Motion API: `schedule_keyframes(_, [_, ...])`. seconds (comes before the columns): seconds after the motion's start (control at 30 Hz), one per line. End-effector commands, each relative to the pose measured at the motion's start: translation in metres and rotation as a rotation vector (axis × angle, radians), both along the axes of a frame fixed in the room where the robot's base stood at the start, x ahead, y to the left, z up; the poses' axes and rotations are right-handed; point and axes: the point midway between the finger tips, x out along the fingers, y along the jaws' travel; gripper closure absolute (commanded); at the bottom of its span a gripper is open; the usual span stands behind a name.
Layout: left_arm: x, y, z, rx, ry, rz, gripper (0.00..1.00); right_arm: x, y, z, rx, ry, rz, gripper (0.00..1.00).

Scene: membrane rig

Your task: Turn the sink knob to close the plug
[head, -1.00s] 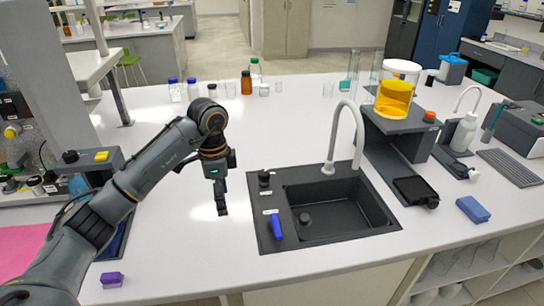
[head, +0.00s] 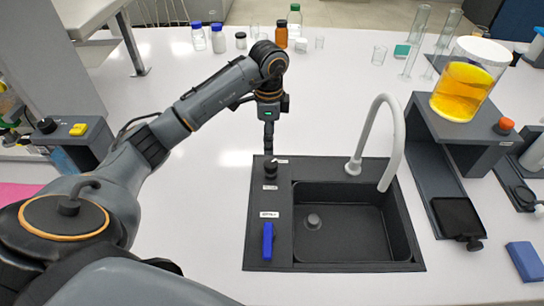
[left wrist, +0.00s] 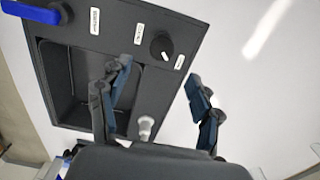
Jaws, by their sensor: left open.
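The black sink (head: 335,266) is set into the white counter in the head view. A round black knob (head: 270,169) sits at the back of its left deck, beside a small label. The knob also shows in the left wrist view (left wrist: 163,47), beyond and roughly between my fingertips. A blue lever (head: 267,241) is at the front of the same deck. A round plug (head: 313,221) lies in the basin; whether it is raised is unclear. My left gripper (head: 269,147) is open and empty, pointing down just above the knob, seemingly apart from it. My right gripper is out of view.
A white curved faucet (head: 388,125) rises behind the basin, right of my left gripper. A dark stand with a jar of orange liquid (head: 465,85) is further right. Several bottles (head: 282,35) line the back.

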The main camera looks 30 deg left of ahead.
Motion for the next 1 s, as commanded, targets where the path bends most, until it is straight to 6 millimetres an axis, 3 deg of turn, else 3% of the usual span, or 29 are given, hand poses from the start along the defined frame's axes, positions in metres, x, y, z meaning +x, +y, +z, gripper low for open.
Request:
schedule_keyframes(0.13, [-0.001, -0.001, -0.031, -0.002, 0.006, 0.000, 0.36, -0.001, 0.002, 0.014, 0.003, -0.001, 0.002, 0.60])
schedule_keyframes(0.37, [-0.001, -0.001, -0.075, -0.001, 0.003, -0.001, 0.36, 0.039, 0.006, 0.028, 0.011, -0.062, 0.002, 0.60])
schedule_keyframes(0.5, [0.000, 0.000, -0.091, 0.000, 0.001, 0.000, 0.36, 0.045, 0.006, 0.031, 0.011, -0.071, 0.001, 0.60])
schedule_keyframes(0.9, [0.000, 0.000, -0.101, 0.001, -0.001, -0.001, 0.36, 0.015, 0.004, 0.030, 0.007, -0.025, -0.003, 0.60])
schedule_keyframes(1.0, [0.000, 0.000, -0.101, 0.001, -0.001, -0.001, 0.54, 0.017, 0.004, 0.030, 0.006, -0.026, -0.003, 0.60])
